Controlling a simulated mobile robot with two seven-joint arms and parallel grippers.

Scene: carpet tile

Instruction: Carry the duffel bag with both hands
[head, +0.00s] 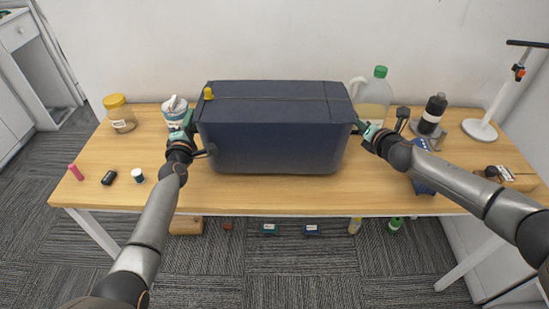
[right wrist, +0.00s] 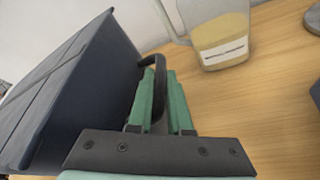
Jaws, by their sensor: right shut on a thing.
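The dark blue duffel bag (head: 275,135) is a boxy shape at the middle of the wooden table; whether its underside touches the tabletop is unclear. My right gripper (head: 371,131) is at the bag's right end. In the right wrist view its green fingers (right wrist: 160,98) are shut on the bag's black end handle (right wrist: 150,62), beside the bag's dark side (right wrist: 75,90). My left gripper (head: 190,125) is at the bag's left end, close against it. Its fingertips are partly hidden, so its grip on a handle cannot be made out.
The wooden table (head: 110,160) carries a yellow-lidded jar (head: 120,114), a white-and-blue tub (head: 175,116), a green-capped jug (head: 373,98), a dark bottle (head: 433,114) and a white stand (head: 479,129). Small items lie at the front left. Several objects lie on the carpet below.

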